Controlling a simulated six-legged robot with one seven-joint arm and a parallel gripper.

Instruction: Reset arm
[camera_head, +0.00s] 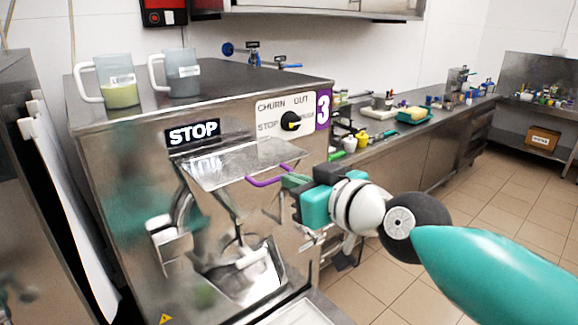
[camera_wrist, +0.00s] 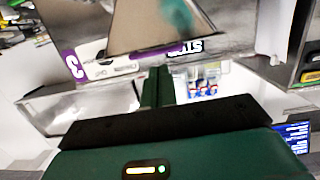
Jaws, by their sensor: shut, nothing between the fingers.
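My arm reaches in from the right in the head view. My gripper (camera_head: 291,181) is in front of the upper right of the batch freezer's front face. It overlaps the right end of the purple handle (camera_head: 262,181) in the picture; I cannot tell whether they touch. In the wrist view my gripper (camera_wrist: 158,78) shows its green fingers together, with nothing between them. The steel freezer (camera_head: 130,165) has a STOP label, a purple number 3 and a black dial (camera_head: 291,121).
Two measuring jugs, one with yellow-green liquid (camera_head: 120,94) and one grey (camera_head: 182,75), stand on the freezer top. A steel counter (camera_head: 430,135) with trays and small items runs along the back right. The tiled floor (camera_head: 480,230) is clear on the right.

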